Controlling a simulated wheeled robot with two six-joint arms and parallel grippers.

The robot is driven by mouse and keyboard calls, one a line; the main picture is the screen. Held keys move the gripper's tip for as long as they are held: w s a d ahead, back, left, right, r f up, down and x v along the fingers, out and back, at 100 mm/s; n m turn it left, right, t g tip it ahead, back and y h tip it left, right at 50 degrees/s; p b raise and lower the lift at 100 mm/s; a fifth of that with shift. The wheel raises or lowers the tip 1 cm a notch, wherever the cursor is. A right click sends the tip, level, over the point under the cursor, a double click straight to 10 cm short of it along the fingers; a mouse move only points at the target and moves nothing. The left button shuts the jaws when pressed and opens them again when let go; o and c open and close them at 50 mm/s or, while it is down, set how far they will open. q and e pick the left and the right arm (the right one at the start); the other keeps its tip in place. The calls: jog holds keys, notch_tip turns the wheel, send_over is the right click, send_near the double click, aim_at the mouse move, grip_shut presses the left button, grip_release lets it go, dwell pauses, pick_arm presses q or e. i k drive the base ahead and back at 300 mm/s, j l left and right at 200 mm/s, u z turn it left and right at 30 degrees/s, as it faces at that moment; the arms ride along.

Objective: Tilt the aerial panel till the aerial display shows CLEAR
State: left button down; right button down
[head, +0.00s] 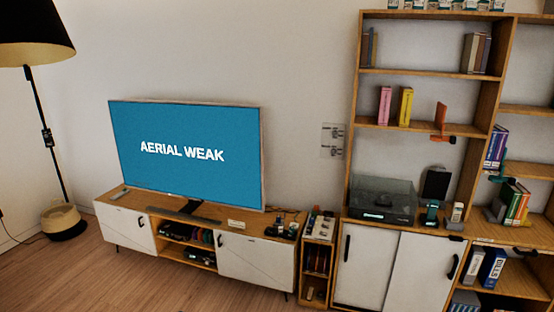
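The aerial display (186,160) is a large blue screen on the low cabinet at the left, and it reads "AERIAL WEAK". A small dark panel (436,183) stands in the bookcase at the right, leaning slightly, above a small teal-and-dark device (430,213). It may be the aerial panel, but I cannot tell for sure. Neither of my grippers is in view.
A turntable with a dark lid (383,200) sits left of the panel. A small white-fronted item (456,213) stands to its right. The low cabinet (257,258) and the bookcase's sliding doors (366,268) border open wooden floor (70,285). A floor lamp (47,135) stands at the left.

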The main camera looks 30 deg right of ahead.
aim_at(436, 185)
jog(key=z, duration=2.1)
jog(key=i+l+u, duration=0.1)
jog(key=i+l, duration=0.2)
jog(key=i+l+u, duration=0.1)
jog(key=i+l, duration=0.15)
jog(key=i+l+u, duration=0.1)
jog(key=i+l, duration=0.15)
jog(key=l, duration=0.25)
jog(key=i+l+u, duration=0.1)
jog(key=i+l, duration=0.35)
jog(key=l, duration=0.35)
jog(key=i+l+u, duration=0.15)
jog(key=l, duration=0.25)
jog(key=i, duration=1.1)
